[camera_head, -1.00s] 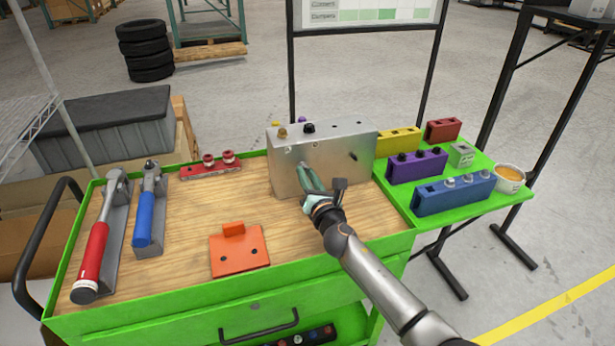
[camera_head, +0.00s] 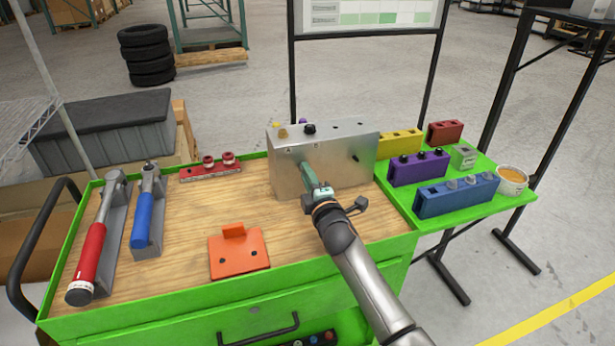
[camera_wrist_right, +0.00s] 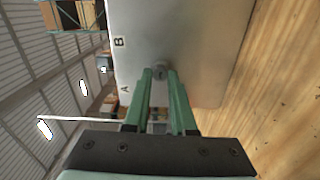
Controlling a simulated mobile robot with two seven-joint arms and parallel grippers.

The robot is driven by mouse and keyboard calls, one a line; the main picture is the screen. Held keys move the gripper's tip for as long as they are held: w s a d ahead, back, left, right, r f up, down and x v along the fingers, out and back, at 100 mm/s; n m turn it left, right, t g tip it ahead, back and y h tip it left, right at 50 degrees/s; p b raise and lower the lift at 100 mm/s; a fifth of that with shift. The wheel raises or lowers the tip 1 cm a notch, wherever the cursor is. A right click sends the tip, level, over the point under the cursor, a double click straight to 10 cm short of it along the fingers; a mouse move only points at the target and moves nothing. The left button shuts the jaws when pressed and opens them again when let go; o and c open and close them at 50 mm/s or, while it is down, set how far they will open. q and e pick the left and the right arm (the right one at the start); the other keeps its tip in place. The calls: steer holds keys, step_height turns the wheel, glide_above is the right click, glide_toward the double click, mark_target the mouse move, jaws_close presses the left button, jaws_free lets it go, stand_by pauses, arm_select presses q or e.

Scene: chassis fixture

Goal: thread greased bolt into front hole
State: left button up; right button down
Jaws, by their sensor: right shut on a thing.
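The silver chassis block (camera_head: 345,165) stands on the wooden bench top; its front face carries letters A and B, clear in the right wrist view (camera_wrist_right: 185,35). My right gripper (camera_head: 304,168) is at this front face, left of its middle. In the wrist view the right gripper (camera_wrist_right: 160,76) is shut on a small grey bolt (camera_wrist_right: 160,68). The bolt's head end shows between the green fingertips, close against the face. Its far end and the hole under it are hidden, so I cannot tell how deep it sits. My left gripper is not in view.
A tub of orange grease (camera_head: 511,180) stands on the green side shelf by blue (camera_head: 455,196), purple (camera_head: 417,169), yellow (camera_head: 399,144) and red (camera_head: 445,132) holders. An orange plate (camera_head: 238,254) lies in front. Two wrenches (camera_head: 92,250) (camera_head: 143,222) lie left.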

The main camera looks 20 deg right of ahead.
steer(key=shift+r+m, duration=0.15)
steer(key=shift+m, duration=0.35)
steer(key=c, duration=0.7)
jaws_free()
steer(key=shift+o, duration=0.2)
steer(key=shift+f, duration=0.2)
steer(key=shift+s+p, duration=0.7)
steer(key=shift+s, duration=0.45)
steer(key=n, duration=0.7)
steer(key=shift+d+n, duration=0.1)
steer(key=shift+n, duration=0.2)
